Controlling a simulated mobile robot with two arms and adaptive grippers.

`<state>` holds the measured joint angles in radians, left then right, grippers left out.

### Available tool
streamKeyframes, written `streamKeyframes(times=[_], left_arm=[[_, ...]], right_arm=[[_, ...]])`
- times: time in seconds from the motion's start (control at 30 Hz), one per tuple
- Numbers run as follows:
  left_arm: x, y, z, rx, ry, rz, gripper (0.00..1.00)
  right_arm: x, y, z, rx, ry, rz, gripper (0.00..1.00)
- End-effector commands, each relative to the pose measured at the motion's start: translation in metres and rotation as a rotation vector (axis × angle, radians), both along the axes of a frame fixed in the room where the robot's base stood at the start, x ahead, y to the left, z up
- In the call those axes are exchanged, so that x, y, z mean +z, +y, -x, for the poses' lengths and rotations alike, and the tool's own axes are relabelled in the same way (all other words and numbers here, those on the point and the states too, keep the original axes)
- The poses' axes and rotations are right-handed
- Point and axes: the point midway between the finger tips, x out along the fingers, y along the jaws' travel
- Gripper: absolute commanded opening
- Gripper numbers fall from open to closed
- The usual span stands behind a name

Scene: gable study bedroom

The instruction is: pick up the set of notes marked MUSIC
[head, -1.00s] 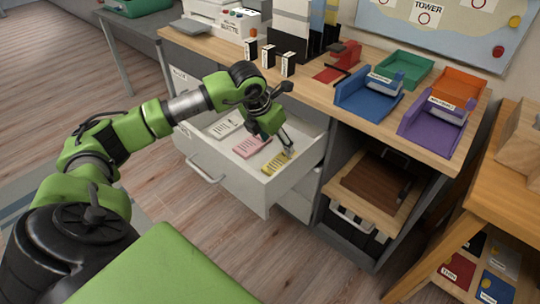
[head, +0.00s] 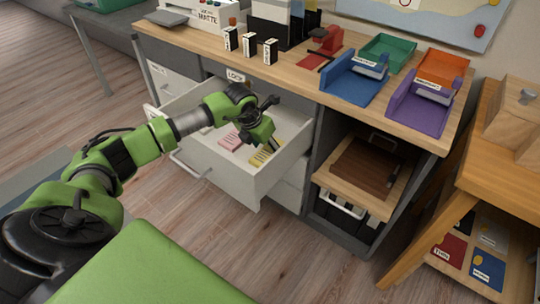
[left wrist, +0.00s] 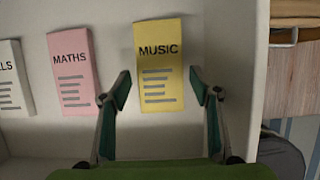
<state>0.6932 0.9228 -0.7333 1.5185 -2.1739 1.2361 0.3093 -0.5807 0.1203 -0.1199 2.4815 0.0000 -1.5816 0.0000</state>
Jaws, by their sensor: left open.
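The yellow set of notes marked MUSIC (left wrist: 159,62) lies flat in the open white drawer; it also shows in the head view (head: 264,155), partly behind my gripper. My left gripper (left wrist: 159,90) is open, with a fingertip on either side of the lower part of the yellow notes. It is empty, and in the head view it is inside the drawer, pointing down (head: 262,152). Whether the fingertips touch the drawer floor cannot be told. My right gripper is not in view.
The pink MATHS notes (left wrist: 72,72) lie to the left of the yellow ones, with white notes (left wrist: 14,80) further left. The drawer front (head: 215,168) and side walls stand close around. The desk top (head: 300,82) above holds trays and a red stapler-like object (head: 326,42).

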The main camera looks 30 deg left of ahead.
Motion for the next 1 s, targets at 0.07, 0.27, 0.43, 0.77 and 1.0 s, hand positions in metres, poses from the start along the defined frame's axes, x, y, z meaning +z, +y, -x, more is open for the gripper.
streamKeyframes(times=[0.07,0.27,0.43,0.77,1.0], left_arm=[[-0.013,-0.001,-0.004,0.001,0.0,0.003,0.57],[-0.02,0.0,-0.009,0.0,-0.001,-0.001,0.57],[-0.02,0.0,-0.009,0.0,-0.001,-0.001,0.52],[-0.019,0.0,-0.009,0.0,-0.002,0.0,0.25],[0.0,-0.001,-0.01,0.0,-0.005,0.0,0.25]], right_arm=[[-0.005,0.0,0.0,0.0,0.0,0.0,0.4],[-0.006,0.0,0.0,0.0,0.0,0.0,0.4],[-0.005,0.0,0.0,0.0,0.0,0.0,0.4],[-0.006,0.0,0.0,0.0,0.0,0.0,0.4],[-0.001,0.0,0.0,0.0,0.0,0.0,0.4]])
